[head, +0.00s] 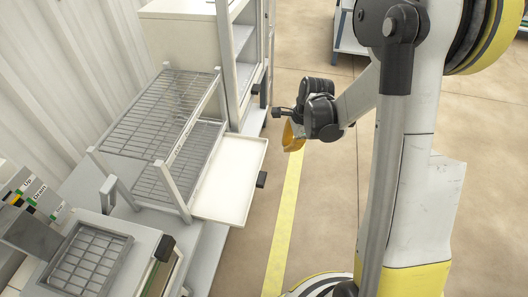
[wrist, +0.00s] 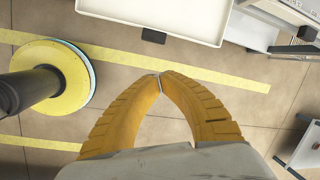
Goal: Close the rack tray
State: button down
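The rack tray (head: 232,182) is a flat white tray with a low rim. It sticks out to the right from under the wire rack (head: 163,115), with a black handle (head: 262,180) on its outer edge. In the wrist view the tray (wrist: 180,22) is at the top, with its handle (wrist: 153,35) facing my gripper. My gripper (wrist: 159,78) has yellow fingers with their tips together and nothing visible between them. In the head view my gripper (head: 292,138) is beyond and to the right of the tray, apart from it.
A white cabinet (head: 185,38) stands behind the rack. A machine with a grid-topped tray (head: 88,260) is at the lower left. The floor right of the tray is clear, with a yellow line (head: 284,225) along it. A corrugated wall (head: 65,65) closes the left side.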

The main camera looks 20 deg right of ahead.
notch_tip(320, 180, down, 11)
jog(key=d+m+g, duration=0.1)
jog(key=d+m, duration=0.1)
jog(key=m, duration=0.3)
jog(key=w+a+f+b, duration=0.3)
jog(key=a+f+b, duration=0.2)
jog(key=f, duration=0.4)
jog(key=shift+w+a+f+y+b, duration=0.15)
jog(key=shift+w+a+y+b, duration=0.15)
jog(key=shift+a+y+b, duration=0.1)
jog(key=shift+w, duration=0.1)
